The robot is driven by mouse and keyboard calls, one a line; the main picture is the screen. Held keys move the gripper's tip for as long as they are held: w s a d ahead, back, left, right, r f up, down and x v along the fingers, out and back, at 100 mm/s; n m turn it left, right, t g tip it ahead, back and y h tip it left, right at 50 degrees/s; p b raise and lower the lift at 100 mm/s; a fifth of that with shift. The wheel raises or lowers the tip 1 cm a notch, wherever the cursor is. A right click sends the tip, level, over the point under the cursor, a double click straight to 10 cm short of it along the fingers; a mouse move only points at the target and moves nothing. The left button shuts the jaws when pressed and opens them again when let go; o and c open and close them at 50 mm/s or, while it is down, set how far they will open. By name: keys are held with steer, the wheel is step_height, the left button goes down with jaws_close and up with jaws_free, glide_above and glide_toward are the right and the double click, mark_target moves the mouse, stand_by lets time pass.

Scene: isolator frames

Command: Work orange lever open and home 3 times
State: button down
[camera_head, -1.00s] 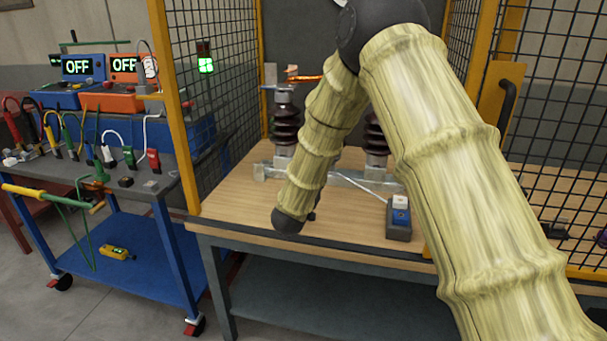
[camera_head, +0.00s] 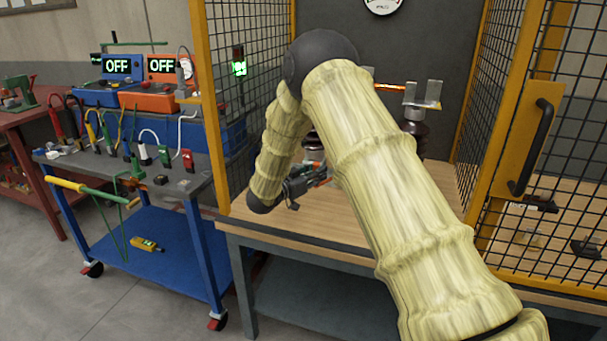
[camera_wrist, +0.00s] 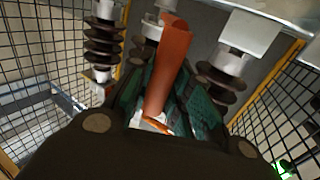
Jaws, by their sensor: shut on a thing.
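The orange lever (camera_wrist: 170,65) stands up between the dark and teal fingers of my gripper (camera_wrist: 162,115) in the wrist view. The fingers are shut on it, and its lower part is partly hidden between them. In the head view my gripper (camera_head: 310,180) is low inside the cage, left of my upper arm link, with a small orange-red bit at its tip. An orange bar (camera_head: 388,87) shows at the height of the insulator tops, partly hidden by my arm.
Dark ribbed insulators (camera_wrist: 103,42) stand around the gripper. Yellow-framed mesh walls (camera_head: 245,85) flank the wooden bench (camera_head: 340,222). A blue cart (camera_head: 165,245) with two units reading OFF stands left. A door handle (camera_head: 532,147) is at right.

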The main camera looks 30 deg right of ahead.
steer(key=shift+w+r, duration=0.15)
steer(key=c, duration=1.6)
jaws_free()
steer(key=o, duration=0.3)
steer(key=shift+w, duration=0.1)
steer(key=v, duration=1.2)
steer(key=shift+d, duration=0.1)
